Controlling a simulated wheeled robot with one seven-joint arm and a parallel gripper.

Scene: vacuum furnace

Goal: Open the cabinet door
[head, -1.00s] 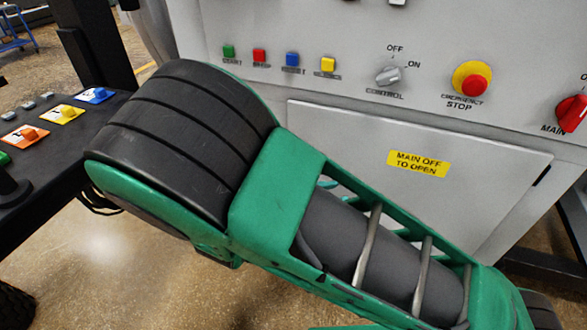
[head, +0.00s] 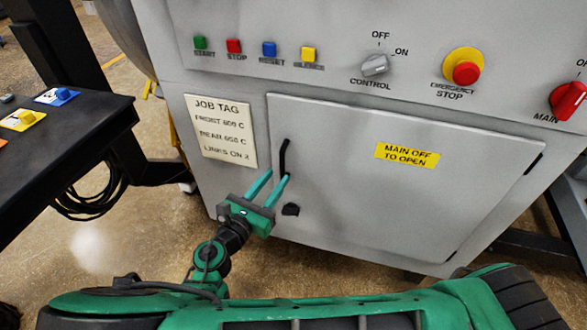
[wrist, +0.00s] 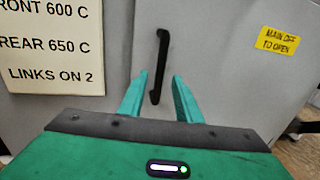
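The grey cabinet door (head: 370,200) is shut in the lower front of the machine, with a yellow "MAIN OFF TO OPEN" label (head: 407,154). Its black upright bar handle (head: 283,157) is near the door's left edge and also shows in the wrist view (wrist: 159,66). A small dark latch-like piece (head: 291,210) sits below the handle. My gripper (head: 270,184) is open at the lower end of the handle. In the wrist view, its two teal fingers (wrist: 157,100) stand apart on either side of the handle's lower end. I cannot tell whether they touch it.
A job tag (head: 220,132) is on the panel left of the door. Above are coloured buttons (head: 269,49), a control knob (head: 375,65), an emergency stop (head: 466,72) and a red main switch (head: 568,101). A black table (head: 60,155) stands at the left.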

